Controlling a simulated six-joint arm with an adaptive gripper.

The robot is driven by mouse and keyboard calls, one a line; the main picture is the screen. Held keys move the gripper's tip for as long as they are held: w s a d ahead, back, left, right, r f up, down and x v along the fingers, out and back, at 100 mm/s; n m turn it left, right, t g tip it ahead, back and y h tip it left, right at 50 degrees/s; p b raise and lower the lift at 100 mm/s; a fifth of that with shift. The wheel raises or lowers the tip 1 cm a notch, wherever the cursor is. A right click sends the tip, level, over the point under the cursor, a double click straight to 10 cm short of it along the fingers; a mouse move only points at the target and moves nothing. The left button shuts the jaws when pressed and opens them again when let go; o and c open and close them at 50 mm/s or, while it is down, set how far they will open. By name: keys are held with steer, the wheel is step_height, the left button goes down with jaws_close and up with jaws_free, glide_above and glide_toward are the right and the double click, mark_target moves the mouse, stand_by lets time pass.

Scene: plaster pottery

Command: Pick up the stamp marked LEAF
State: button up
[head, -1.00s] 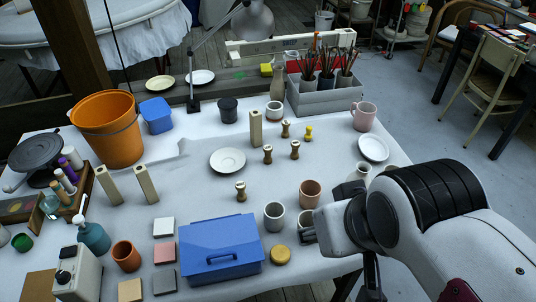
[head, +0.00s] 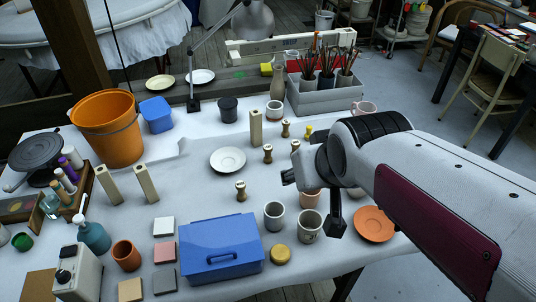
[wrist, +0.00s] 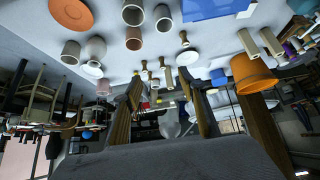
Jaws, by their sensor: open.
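Several small wooden stamps stand upright on the white table: a near one (head: 241,191), a middle one (head: 267,154), a far one (head: 286,128) and a right one (head: 295,146) close by my arm. Their markings are too small to read, so I cannot tell which is LEAF. My gripper (head: 288,176) is open above the table, right of the near stamp and apart from it. In the wrist view, turned upside down, my two fingers (wrist: 166,92) are spread with nothing visibly held between them.
A white saucer (head: 228,160) and a tall wooden block (head: 256,128) stand near the stamps. A blue box (head: 220,262), a grey cup (head: 274,216) and an orange plate (head: 374,224) are at the front. Bare table lies left of the near stamp.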

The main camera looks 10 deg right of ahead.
steer(key=w+f+t, duration=0.2)
steer(key=w, duration=1)
steer(key=t, duration=0.5)
glide_above(269, 148)
steer(key=s, duration=0.4)
step_height(269, 148, down, 18)
steer(key=shift+r, duration=0.2)
steer(key=shift+a+f, duration=0.1)
steer(key=shift+f, duration=2.85)
steer(key=shift+w+f, duration=0.1)
steer(key=shift+f, duration=0.55)
steer(key=shift+x, duration=2.4)
